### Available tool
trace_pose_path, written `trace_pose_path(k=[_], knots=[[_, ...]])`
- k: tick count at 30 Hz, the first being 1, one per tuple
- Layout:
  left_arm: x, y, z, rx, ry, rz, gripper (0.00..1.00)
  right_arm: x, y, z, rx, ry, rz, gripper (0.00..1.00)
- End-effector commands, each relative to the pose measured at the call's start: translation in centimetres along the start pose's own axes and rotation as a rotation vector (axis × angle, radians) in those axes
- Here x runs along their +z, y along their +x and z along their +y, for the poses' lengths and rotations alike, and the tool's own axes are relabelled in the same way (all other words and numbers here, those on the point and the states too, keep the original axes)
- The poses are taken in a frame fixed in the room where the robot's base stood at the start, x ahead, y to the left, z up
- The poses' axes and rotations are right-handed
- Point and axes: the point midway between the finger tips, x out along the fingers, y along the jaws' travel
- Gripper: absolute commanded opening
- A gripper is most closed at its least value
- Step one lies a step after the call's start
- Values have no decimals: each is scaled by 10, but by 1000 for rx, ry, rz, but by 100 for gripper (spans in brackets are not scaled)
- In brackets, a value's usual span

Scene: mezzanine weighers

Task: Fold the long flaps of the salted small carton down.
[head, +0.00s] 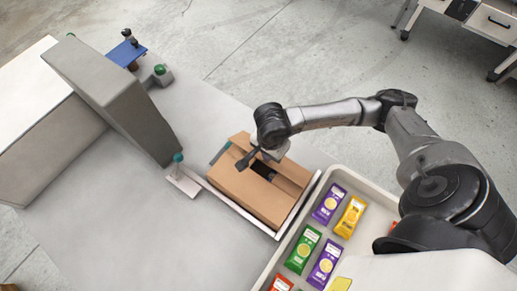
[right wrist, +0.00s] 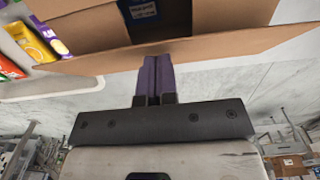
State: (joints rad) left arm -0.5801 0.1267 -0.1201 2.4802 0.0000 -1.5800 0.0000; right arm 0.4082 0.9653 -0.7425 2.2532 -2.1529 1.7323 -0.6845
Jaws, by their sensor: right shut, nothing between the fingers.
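The small brown carton (head: 252,197) sits in the middle of the head view. A long flap on its near left side lies inward over the top, and another flap (head: 291,184) shows on the right side. A dark opening (head: 263,170) shows between them. A short flap (head: 239,141) stands raised at the far end. My right gripper (head: 242,164) is shut and empty, over the carton's far part. In the right wrist view its purple fingertips (right wrist: 156,58) are at the edge of a flap (right wrist: 215,48); I cannot tell whether they touch. My left gripper is not in view.
The carton rests on a pale tray-like plate (head: 276,235) on the grey table. A cream bin (head: 330,176) of purple, yellow and green packets stands to the right. A grey upright housing (head: 115,100) and a small teal-knobbed stand (head: 183,183) are to the left.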

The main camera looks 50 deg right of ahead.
Motion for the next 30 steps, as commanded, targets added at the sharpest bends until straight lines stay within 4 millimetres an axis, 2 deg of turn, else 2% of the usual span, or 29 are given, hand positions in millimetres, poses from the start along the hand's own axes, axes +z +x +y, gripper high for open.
trace_pose_path(k=[3, 17, 27, 30], knots=[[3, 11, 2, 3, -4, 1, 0, 8, 10, 0, -1, -2, -1, 0], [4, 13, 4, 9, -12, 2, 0, 12, 12, 0, 0, 0, 0, 0], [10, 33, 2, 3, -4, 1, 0, 23, 33, 0, -1, -1, 0, 0], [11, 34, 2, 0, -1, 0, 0, 24, 34, 0, -1, 0, 1, 0]])
